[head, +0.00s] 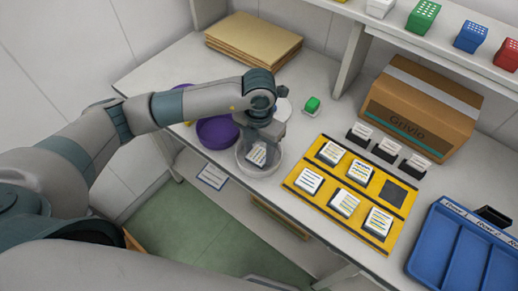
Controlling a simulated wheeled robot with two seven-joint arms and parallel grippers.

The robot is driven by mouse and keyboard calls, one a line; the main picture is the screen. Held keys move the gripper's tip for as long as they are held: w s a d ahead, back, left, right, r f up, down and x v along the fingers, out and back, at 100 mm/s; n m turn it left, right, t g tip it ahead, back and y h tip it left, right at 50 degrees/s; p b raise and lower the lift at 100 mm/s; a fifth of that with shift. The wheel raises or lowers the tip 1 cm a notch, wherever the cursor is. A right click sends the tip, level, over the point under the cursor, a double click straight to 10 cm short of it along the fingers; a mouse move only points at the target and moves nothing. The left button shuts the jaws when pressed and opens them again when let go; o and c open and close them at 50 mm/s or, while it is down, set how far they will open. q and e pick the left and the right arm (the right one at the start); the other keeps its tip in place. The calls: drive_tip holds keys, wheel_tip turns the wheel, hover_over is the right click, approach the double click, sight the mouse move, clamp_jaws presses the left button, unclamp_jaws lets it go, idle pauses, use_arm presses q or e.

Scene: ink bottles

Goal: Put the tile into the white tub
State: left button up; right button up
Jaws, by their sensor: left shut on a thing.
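The tile (257,154), a small pale piece with printed lines, is between the fingers of my left gripper (261,141). My left gripper points down over the round white tub (274,169) near the table's front edge and is shut on the tile. The tile shows within the tub's outline; I cannot tell whether it touches the bottom. The gripper and wrist hide part of the tub's back side. My right gripper is not in view.
A purple bowl (212,140) stands close left of the tub. A yellow tray (320,207) with several similar tiles and one dark empty slot (394,193) lies to the right. A blue compartment tray (450,248) is far right.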

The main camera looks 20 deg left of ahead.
sight(259, 155)
use_arm(q)
drive_tip(key=shift+f, duration=0.2)
drive_tip(key=o, duration=1.1)
drive_tip(key=shift+r, duration=0.1)
drive_tip(key=shift+r, duration=0.1)
drive_tip(key=shift+r, duration=0.4)
wheel_tip(259, 155, up, 11)
drive_tip(key=b, duration=0.3)
drive_tip(key=shift+r+b, duration=0.15)
drive_tip(key=shift+b, duration=0.25)
